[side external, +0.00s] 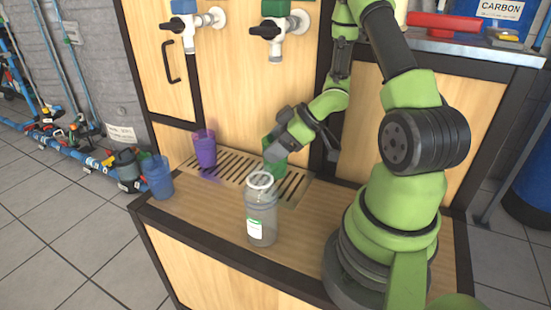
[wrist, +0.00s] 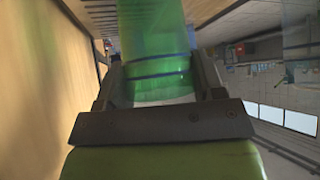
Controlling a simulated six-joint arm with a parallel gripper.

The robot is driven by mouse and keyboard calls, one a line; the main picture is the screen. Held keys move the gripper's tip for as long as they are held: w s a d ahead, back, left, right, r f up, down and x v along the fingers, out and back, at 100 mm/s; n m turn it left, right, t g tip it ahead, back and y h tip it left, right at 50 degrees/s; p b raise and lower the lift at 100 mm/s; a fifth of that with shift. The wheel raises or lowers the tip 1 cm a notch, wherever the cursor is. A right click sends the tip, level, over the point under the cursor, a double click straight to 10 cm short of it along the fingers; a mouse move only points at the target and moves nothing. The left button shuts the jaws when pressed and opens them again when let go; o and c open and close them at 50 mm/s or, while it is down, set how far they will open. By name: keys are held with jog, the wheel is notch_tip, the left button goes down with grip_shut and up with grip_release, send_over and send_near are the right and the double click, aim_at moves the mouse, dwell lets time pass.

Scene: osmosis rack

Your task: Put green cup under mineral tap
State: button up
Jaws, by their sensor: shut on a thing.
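The green cup (side external: 273,153) is between the fingers of my gripper (side external: 277,146), over the right part of the slotted drip tray (side external: 236,178). In the wrist view the green cup (wrist: 153,42) fills the space between the fingers (wrist: 157,82), which are shut on it. The side view does not show clearly whether the cup touches the tray. Two taps are on the wooden panel above: one with a blue top (side external: 186,22) at left, one with a green top (side external: 275,28) at right. The cup is below the green-topped tap. I cannot read which tap is mineral.
A purple cup (side external: 204,147) stands at the tray's left, below the blue-topped tap. A blue cup (side external: 157,177) stands at the counter's left edge. A clear lidded jar (side external: 261,211) stands in front of the tray. Bare counter (side external: 195,212) lies left of the jar.

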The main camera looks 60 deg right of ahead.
jog(key=shift+f, duration=1.75)
jog(key=shift+f, duration=0.15)
jog(key=o, duration=1)
jog(key=shift+c, duration=0.2)
jog(key=shift+s+d+r, duration=0.1)
jog(key=shift+s+r, duration=0.05)
jog(key=shift+r, duration=0.2)
jog(key=v, duration=0.7)
